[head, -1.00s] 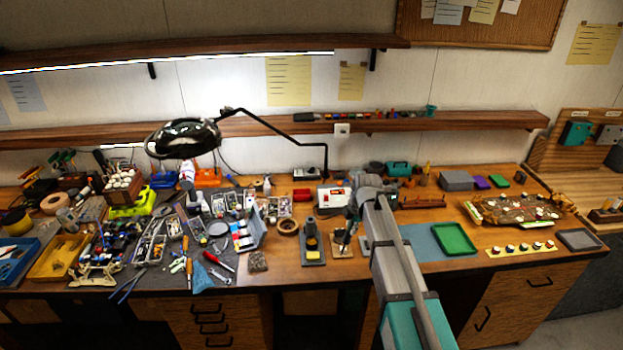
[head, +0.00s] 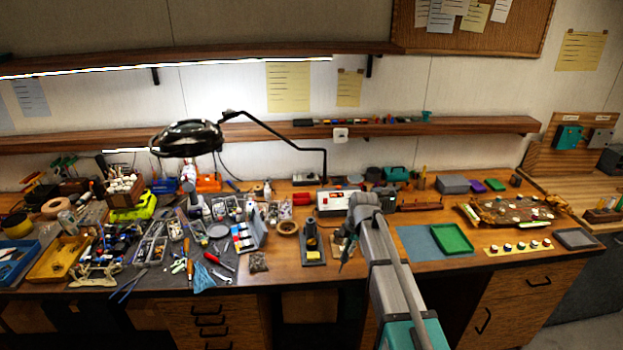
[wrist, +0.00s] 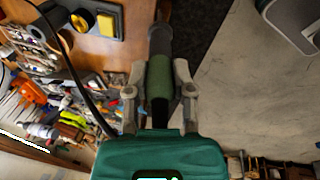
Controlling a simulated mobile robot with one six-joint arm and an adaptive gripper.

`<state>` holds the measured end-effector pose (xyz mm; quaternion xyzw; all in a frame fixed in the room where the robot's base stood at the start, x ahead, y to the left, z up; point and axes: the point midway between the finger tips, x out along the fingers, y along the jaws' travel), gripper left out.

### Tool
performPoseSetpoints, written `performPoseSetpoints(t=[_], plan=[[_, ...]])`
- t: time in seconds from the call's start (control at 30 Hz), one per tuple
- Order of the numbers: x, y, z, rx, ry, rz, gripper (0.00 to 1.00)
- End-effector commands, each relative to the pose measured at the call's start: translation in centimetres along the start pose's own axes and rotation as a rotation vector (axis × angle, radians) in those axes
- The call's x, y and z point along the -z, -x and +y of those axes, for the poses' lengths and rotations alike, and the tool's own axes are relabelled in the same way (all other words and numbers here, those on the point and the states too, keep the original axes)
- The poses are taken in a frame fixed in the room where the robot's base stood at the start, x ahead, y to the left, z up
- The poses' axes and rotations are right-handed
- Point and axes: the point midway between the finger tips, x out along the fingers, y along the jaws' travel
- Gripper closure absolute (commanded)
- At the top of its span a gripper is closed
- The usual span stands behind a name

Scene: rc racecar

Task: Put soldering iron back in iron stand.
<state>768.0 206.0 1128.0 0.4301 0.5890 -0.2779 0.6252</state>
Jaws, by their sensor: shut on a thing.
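The soldering iron (wrist: 160,75), with a green grip and a dark grey barrel, lies between my gripper's fingers (wrist: 159,76) in the wrist view. My gripper is shut on the green grip. In the head view my gripper (head: 347,243) is near the bench's front edge, just right of the iron stand, with a thin dark end pointing down. The iron stand (head: 313,262) has a dark base, an upright holder and a yellow sponge. It also shows at the top left of the wrist view (wrist: 115,50). The iron is apart from the stand; its tip is not clear.
A blue mat (head: 418,243) with a green tray (head: 453,239) lies to the right. A magnifier lamp (head: 188,138) hangs above. A black cable (wrist: 75,70) passes beside my gripper in the wrist view.

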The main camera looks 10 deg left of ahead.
Motion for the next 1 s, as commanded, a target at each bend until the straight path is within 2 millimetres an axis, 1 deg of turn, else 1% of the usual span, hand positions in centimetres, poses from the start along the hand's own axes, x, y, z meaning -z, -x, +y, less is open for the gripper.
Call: performPoseSetpoints(t=[0.03,0.17,0.5,0.6,0.8,1.0], plan=[[-0.1,-0.7,-0.2,0.000,-0.001,0.000,1.00],[-0.2,-2.0,-0.4,0.000,-0.001,0.000,1.00],[-0.6,-6.8,-1.5,0.000,-0.002,-0.001,1.00],[-0.7,-7.8,-1.7,0.000,-0.003,-0.001,1.00],[-0.8,-8.7,-1.9,0.000,-0.003,-0.001,1.00],[-0.8,-8.7,-1.9,0.000,-0.004,-0.001,1.00]])
